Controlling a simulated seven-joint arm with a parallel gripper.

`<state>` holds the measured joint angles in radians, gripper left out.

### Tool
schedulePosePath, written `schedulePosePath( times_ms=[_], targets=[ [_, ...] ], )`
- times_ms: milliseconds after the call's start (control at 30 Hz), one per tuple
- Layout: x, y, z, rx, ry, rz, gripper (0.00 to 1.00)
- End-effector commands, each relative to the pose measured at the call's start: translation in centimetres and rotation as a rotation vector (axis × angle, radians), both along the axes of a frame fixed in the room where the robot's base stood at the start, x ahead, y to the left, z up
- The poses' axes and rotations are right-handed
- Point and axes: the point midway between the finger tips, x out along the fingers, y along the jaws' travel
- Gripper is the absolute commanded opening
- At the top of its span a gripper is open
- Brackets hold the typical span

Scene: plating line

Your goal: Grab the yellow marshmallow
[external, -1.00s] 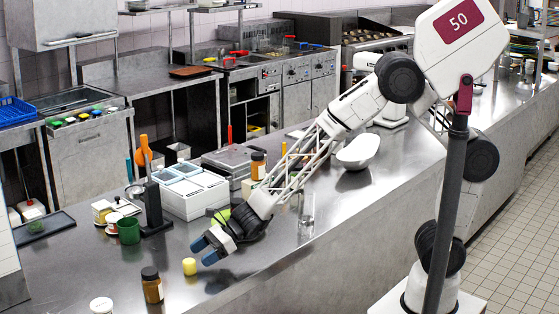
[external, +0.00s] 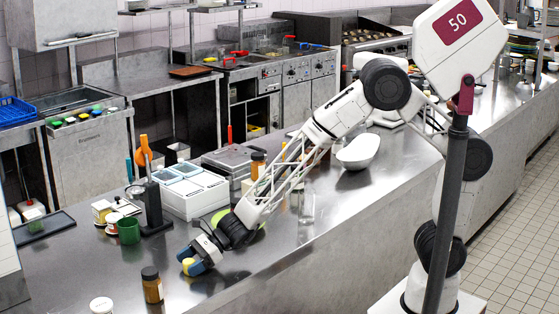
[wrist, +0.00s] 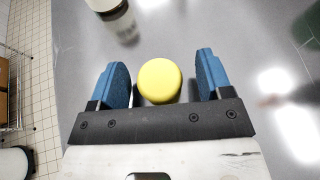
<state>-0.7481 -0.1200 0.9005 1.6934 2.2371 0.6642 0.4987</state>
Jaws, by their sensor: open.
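The yellow marshmallow (external: 188,265) stands on the steel counter, partly hidden by my gripper in the external view. In the wrist view the marshmallow (wrist: 160,81) is a round yellow shape between my two blue fingers. My gripper (wrist: 160,82) is open, with a visible gap between the marshmallow and each finger. In the external view my gripper (external: 194,262) is low over the counter, its fingers on either side of the marshmallow.
A green mug (external: 128,231) and a black stand (external: 153,207) are behind. Bare steel counter (external: 235,285) lies to the right.

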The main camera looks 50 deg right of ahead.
Motion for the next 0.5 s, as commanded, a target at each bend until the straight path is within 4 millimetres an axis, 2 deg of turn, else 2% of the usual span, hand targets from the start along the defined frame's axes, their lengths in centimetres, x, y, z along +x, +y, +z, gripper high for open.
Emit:
schedulePosePath(
  times_ms=[500],
  targets=[
    [-0.01, 0.01, 0.03, 0.0, 0.0, 0.0, 0.72]
  ],
)
